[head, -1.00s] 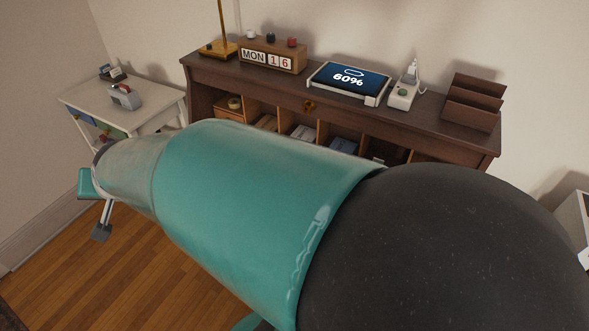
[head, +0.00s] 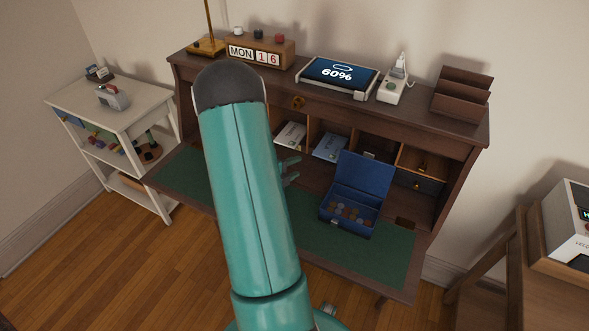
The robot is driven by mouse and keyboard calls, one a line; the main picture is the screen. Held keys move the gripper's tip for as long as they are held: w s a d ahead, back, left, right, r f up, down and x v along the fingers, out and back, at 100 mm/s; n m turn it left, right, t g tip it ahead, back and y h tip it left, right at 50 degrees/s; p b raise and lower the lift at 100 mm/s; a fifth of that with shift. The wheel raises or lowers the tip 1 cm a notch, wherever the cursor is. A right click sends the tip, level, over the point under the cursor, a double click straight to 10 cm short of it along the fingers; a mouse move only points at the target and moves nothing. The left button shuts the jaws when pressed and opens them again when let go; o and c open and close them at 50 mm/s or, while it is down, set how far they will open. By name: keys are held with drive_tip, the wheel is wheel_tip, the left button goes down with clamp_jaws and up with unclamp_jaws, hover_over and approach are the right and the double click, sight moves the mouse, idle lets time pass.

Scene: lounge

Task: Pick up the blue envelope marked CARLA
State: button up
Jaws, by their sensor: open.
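A light blue envelope (head: 329,147) lies in a pigeonhole of the wooden desk (head: 395,124); marks on it are too small to read. A whitish envelope (head: 291,134) lies in the pigeonhole to its left. My gripper (head: 295,170) shows partly behind my teal arm, below and left of the blue envelope. Its fingers are apart, point right, and hold nothing that I can see. The rest of the gripper is hidden by the arm.
An open blue box (head: 351,207) with coins stands on the desk's lowered green flap (head: 395,259), right of my gripper. My arm hides the left pigeonholes. A white side table (head: 135,122) stands left, a wooden stand (head: 491,258) right. A tablet (head: 337,76) rests on top.

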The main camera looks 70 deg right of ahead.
sight(323, 158)
drive_tip(key=shift+s+f, duration=0.15)
drive_tip(key=shift+s, duration=0.3)
drive_tip(key=x, duration=1.3)
drive_tip(key=shift+s+d, duration=0.25)
drive_tip(key=shift+d, duration=0.05)
clamp_jaws()
drive_tip(key=shift+f, duration=0.1)
